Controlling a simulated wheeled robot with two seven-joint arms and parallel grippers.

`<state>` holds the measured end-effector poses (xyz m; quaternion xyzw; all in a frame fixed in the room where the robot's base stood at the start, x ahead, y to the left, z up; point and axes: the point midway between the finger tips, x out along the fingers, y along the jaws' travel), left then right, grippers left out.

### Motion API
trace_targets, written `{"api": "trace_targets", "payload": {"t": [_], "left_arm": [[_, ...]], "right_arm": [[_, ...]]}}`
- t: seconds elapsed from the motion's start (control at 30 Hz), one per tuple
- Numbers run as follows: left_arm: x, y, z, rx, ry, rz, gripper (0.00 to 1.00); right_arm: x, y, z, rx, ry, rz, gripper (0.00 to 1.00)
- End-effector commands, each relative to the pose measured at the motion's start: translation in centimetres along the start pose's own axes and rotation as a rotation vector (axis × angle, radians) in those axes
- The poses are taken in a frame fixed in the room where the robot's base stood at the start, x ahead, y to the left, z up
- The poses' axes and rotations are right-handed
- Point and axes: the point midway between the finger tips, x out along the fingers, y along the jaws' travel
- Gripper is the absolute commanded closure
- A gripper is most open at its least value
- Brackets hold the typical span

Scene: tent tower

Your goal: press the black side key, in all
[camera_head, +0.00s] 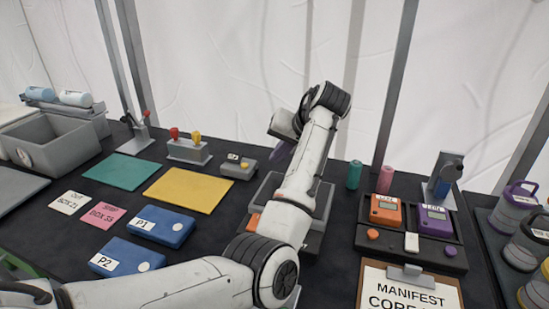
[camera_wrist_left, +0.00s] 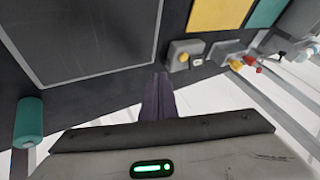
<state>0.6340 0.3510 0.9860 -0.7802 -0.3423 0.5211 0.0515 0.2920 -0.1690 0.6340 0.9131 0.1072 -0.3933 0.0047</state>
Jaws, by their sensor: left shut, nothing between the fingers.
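I cannot make out a black side key in either view. A grey device (camera_head: 325,197) with an orange button (camera_head: 253,222) stands mid-table, largely hidden behind my left arm. A large dark panel with a grey rim (camera_wrist_left: 153,52) fills the upper left of the wrist view. My left gripper (camera_head: 281,152) is above the back of the table, beyond that device. Its dark purple fingers (camera_wrist_left: 157,95) are together and empty in the wrist view. A small grey box (camera_head: 238,168) with a yellow button is left of the gripper; it also shows in the wrist view (camera_wrist_left: 181,46). My right gripper is not visible.
A teal cylinder (camera_head: 353,174) and a pink one (camera_head: 382,178) stand right of my arm. A dark tray (camera_head: 439,256) holds orange (camera_head: 385,211) and purple (camera_head: 436,225) devices.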

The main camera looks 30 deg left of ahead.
Motion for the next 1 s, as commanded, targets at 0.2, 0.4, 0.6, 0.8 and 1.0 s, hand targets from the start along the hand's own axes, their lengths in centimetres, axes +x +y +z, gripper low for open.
{"api": "trace_targets", "payload": {"t": [0.2, 0.4, 0.6, 0.8, 1.0], "left_arm": [[4.2, -0.1, 0.1, 0.001, -0.004, -0.001, 1.00], [7.2, -0.1, 0.1, 0.000, -0.002, -0.001, 1.00], [8.5, -0.1, 0.1, -0.001, -0.001, 0.000, 1.00], [8.5, 0.0, 0.1, -0.001, -0.001, 0.001, 1.00], [8.2, 0.5, -0.2, 0.008, 0.005, 0.006, 1.00]], "right_arm": [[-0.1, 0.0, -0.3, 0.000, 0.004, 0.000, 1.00], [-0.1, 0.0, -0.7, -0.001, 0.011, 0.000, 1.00], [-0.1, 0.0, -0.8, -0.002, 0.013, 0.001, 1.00], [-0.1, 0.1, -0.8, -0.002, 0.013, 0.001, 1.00], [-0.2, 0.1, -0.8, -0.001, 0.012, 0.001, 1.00]]}}
